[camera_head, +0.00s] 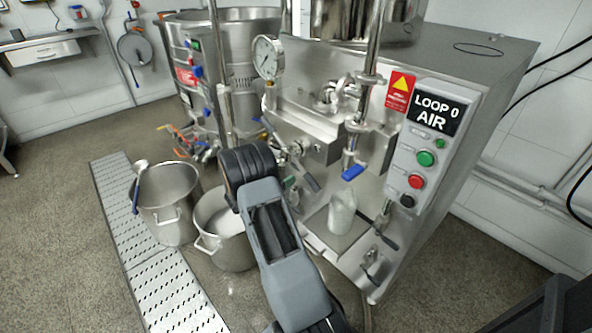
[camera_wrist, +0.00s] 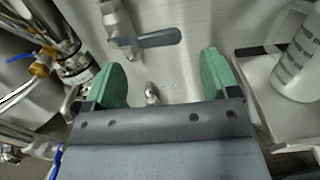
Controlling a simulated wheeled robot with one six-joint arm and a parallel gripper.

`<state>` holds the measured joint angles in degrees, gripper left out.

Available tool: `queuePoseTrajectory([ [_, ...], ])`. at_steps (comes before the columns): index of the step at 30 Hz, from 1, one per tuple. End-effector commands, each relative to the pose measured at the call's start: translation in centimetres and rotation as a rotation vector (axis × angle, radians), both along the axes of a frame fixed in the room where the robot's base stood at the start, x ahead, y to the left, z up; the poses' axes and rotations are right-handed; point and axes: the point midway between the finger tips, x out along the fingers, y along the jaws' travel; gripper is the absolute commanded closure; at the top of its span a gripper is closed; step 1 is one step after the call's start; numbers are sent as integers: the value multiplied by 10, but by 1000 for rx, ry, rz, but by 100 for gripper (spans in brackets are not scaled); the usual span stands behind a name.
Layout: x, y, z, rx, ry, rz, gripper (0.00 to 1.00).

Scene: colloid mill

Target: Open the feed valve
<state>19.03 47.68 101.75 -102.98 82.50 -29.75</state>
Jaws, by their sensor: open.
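A valve with a dark grey lever (camera_wrist: 158,40) shows at the top of the wrist view on the steel machine front. Its lever points sideways, to the right in that view. A dark lever (camera_head: 308,180) in the head view looks like the same one. Another valve with a blue handle (camera_head: 352,172) hangs below a vertical pipe. No label shows which is the feed valve. My gripper (camera_wrist: 161,84) has green fingers spread apart with nothing between them. The grey lever lies beyond the fingertips, apart from them. In the head view my arm mostly hides the gripper.
A clear jug (camera_head: 341,211) stands on a small shelf below the blue handle; it also shows in the wrist view (camera_wrist: 298,62). Two steel pots (camera_head: 168,212) (camera_head: 226,250) stand on the floor at left. A button panel (camera_head: 424,160) reads "LOOP 0 AIR".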

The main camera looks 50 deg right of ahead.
Motion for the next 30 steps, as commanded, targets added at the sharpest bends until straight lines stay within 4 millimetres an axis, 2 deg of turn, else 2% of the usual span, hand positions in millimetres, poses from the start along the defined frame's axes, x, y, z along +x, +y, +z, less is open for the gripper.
queuePoseTrajectory([
  [1,-2,-10,-2,0,-3,-5,19],
  [6,-3,-38,-1,-1,-2,-3,19],
  [12,-5,-59,-1,0,-2,-2,19],
  [18,-5,-66,0,1,-1,-1,19],
  [26,-5,-67,0,1,-1,-1,19],
  [30,-5,-67,0,1,-1,-1,31],
])
